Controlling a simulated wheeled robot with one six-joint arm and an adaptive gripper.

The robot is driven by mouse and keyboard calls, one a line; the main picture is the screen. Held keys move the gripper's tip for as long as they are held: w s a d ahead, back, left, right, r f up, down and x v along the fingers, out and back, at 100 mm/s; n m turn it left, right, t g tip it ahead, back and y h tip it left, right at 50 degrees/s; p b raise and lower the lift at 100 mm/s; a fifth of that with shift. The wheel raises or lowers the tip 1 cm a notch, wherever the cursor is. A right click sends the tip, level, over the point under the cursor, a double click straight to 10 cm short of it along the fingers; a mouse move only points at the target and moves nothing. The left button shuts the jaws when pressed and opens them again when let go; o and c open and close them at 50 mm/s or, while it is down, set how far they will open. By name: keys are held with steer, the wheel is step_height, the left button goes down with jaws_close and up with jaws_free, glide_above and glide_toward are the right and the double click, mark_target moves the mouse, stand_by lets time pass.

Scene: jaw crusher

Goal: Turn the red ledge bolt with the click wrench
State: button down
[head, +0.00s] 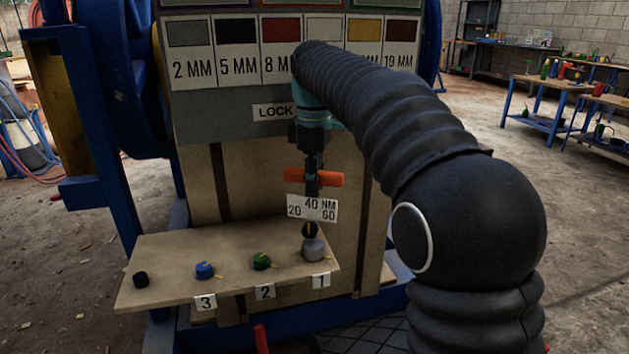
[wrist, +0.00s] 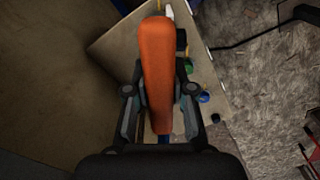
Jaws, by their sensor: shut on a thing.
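The click wrench's orange handle (head: 314,177) is held crosswise in my gripper (head: 312,160), which is shut on it. The handle also fills the middle of the wrist view (wrist: 157,75). Below it hangs a tag reading 20, 40 NM, GO (head: 312,208), and a dark round end (head: 309,230) at or just above a grey bolt (head: 313,250) by label 1. I cannot tell whether they touch. A green bolt (head: 261,261), a blue bolt (head: 205,270) and a black bolt (head: 140,280) stand along the wooden ledge (head: 160,255). I see no red bolt on the ledge.
A size chart (head: 235,50) with coloured squares and a LOCK label (head: 275,112) are on the panel behind. Blue frame members (head: 100,200) stand at the left. Blue-legged tables (head: 540,105) stand far right. A red thing (head: 261,338) shows below the ledge.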

steer(key=shift+f, duration=0.25)
stand_by(0.7)
steer(key=shift+m+p, duration=1.6)
steer(key=shift+m, duration=1.2)
steer(key=shift+m+p, duration=0.7)
steer(key=shift+m, duration=0.5)
steer(key=shift+f+m, duration=0.1)
steer(key=shift+m, duration=1.1)
steer(key=shift+n, duration=0.3)
steer(key=shift+r, duration=0.2)
